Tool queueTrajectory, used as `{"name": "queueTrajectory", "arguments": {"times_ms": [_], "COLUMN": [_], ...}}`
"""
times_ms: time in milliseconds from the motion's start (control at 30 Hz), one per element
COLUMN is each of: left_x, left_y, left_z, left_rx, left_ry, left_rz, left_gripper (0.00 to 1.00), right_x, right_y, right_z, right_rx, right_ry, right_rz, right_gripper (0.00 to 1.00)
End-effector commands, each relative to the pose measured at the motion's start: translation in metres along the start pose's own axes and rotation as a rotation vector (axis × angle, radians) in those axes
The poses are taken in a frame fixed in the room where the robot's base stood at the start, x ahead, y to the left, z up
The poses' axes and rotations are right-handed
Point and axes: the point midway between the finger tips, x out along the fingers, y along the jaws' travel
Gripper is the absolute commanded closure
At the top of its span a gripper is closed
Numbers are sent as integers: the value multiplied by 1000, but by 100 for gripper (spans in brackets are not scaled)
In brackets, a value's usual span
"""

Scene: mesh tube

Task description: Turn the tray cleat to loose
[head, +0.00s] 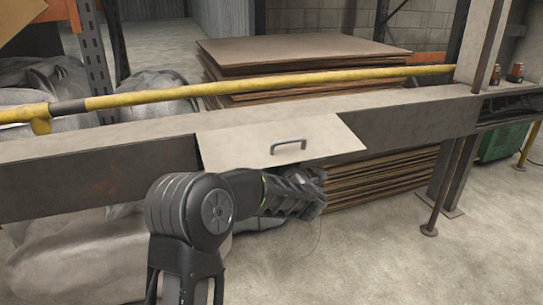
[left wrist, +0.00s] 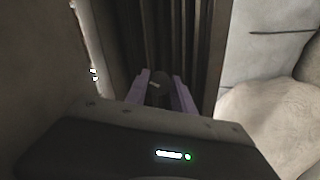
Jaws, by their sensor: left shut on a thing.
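A pale flat panel (head: 275,143) with a dark grey handle (head: 288,146) lies over the grey beam; it seems to be the tray. My left gripper (head: 316,188) is just below and in front of the panel's lower edge, and its fingers are hard to make out there. In the left wrist view, my left gripper's two purple fingers (left wrist: 161,82) are closed on the sides of a dark rounded piece with a small pale mark, which looks like the tray cleat (left wrist: 157,92). Which way the cleat is turned is unclear. My right gripper is not in view.
A yellow rail (head: 250,87) runs behind the long grey beam (head: 420,113). Stacked brown sheets (head: 385,178) lie beneath and behind the beam. Pale sacks (head: 80,85) are at left. A thin upright post (head: 455,180) stands at right. The floor at lower right is clear.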

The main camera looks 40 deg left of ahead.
Motion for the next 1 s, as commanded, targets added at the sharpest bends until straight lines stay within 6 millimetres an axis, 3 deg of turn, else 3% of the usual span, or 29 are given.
{"name": "queueTrajectory", "arguments": {"times_ms": [500, 1000], "left_x": [0, 0], "left_y": [0, 0], "left_z": [0, 0], "left_rx": [-378, -439], "left_ry": [-1, -1], "left_rz": [-3, -3], "left_gripper": [100, 100], "right_x": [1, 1], "right_y": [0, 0], "right_z": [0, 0], "right_rx": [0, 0], "right_ry": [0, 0], "right_rz": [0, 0], "right_gripper": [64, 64]}}
